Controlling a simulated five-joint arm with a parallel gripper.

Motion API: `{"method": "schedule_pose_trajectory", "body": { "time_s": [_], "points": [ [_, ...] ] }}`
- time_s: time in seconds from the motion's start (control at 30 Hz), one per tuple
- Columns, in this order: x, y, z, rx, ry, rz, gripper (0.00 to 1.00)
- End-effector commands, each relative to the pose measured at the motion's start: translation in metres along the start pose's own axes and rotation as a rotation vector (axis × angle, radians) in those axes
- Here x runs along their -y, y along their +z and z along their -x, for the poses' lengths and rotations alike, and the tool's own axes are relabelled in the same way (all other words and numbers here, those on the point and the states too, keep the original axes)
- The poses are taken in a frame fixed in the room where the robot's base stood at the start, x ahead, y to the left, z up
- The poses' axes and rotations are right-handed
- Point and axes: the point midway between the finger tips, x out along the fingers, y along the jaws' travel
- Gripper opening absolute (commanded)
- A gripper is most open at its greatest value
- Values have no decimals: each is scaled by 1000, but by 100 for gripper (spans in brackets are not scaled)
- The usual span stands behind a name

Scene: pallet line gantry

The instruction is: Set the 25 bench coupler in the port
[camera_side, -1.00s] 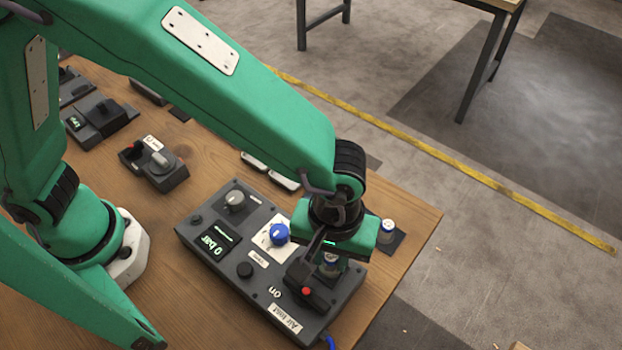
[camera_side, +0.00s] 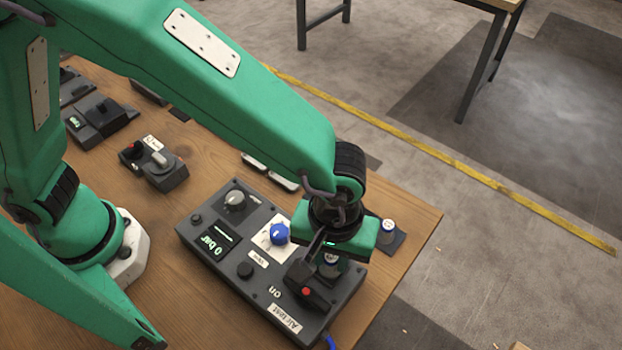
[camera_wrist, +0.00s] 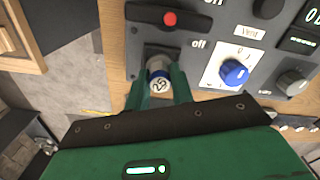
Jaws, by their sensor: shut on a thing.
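The 25 bench coupler (camera_wrist: 160,82) is a silvery cylinder with a white cap marked 25. My gripper (camera_wrist: 160,92) is shut on it, one green finger on each side. In the side view the coupler (camera_side: 330,262) shows partly below my gripper (camera_side: 333,245), over the right end of the grey air unit (camera_side: 245,300), beside the lever with the red button (camera_side: 306,291). In the wrist view a dark recess-like area lies just beyond the coupler. The port is mostly hidden; I cannot tell whether the coupler touches it or sits in it.
Another capped coupler (camera_side: 388,227) stands on a dark pad near the table's right edge, close to my gripper. The air unit carries a blue knob (camera_side: 279,234), a grey knob (camera_side: 234,200) and a display reading 0 bar (camera_side: 215,240). More small units (camera_side: 160,168) stand further left.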

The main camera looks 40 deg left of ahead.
Motion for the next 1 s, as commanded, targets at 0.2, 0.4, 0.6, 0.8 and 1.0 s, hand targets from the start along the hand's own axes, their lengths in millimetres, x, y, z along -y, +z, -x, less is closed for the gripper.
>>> {"method": "schedule_pose_trajectory", "body": {
  "time_s": [0.2, 0.4, 0.6, 0.8, 1.0],
  "points": [
    [0, 0, -2, 0, 0, 0, 0],
    [0, 0, -4, 0, -1, 0, 0],
    [0, 0, -7, 0, -1, 0, 0],
    [0, 0, -8, 0, -1, 0, 0],
    [0, 0, -8, 0, 0, 0, 0]
  ]
}}
